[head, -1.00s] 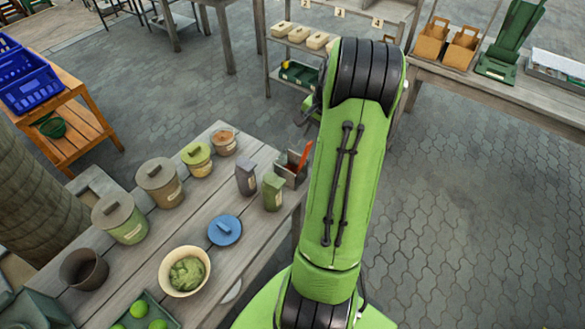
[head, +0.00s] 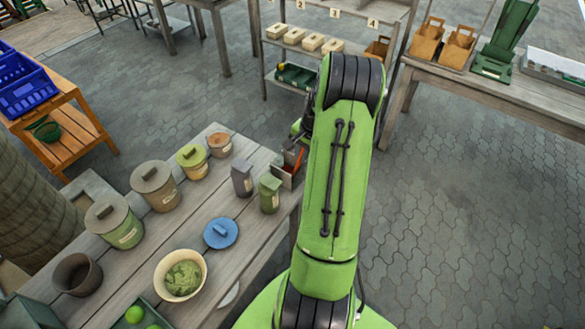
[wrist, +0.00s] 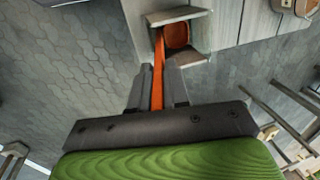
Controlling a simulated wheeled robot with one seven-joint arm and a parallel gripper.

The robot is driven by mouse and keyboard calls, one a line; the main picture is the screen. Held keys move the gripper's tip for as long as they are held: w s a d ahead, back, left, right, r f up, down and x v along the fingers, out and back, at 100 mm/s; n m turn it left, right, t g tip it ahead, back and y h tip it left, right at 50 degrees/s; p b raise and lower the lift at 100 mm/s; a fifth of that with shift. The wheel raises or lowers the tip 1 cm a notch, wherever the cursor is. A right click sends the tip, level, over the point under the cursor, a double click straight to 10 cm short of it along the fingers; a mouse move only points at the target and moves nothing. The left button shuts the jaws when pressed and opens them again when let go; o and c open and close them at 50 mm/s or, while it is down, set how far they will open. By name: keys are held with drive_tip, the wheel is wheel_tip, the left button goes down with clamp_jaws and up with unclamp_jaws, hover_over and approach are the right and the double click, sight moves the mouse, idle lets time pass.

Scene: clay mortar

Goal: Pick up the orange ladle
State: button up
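The orange ladle (wrist: 158,72) has a long, flat handle that runs between the two fingers of my gripper (wrist: 158,80) in the wrist view. The fingers are close together, one on each side of the handle, and look shut on it. The ladle's broad end (wrist: 176,36) lies inside a small open grey holder (wrist: 183,14). In the head view a bit of the ladle (head: 298,160) shows above the holder (head: 284,179) at the table's right edge. My arm hides most of the gripper there.
The wooden table (head: 225,268) holds a green canister (head: 269,194), a grey canister (head: 242,178), a blue lid (head: 220,233), a bowl (head: 180,275) and several lidded pots. A shelf with labelled boxes (head: 295,35) stands behind. The paved floor to the right is clear.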

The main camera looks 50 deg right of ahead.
drive_tip(key=shift+r, duration=0.1)
clamp_jaws()
drive_tip(key=v, duration=0.3)
drive_tip(key=w+p+v, duration=0.1)
drive_tip(key=v, duration=0.2)
drive_tip(key=w+v, duration=0.1)
drive_tip(key=v, duration=0.2)
drive_tip(key=shift+a+r, duration=0.1)
drive_tip(key=shift+r, duration=0.4)
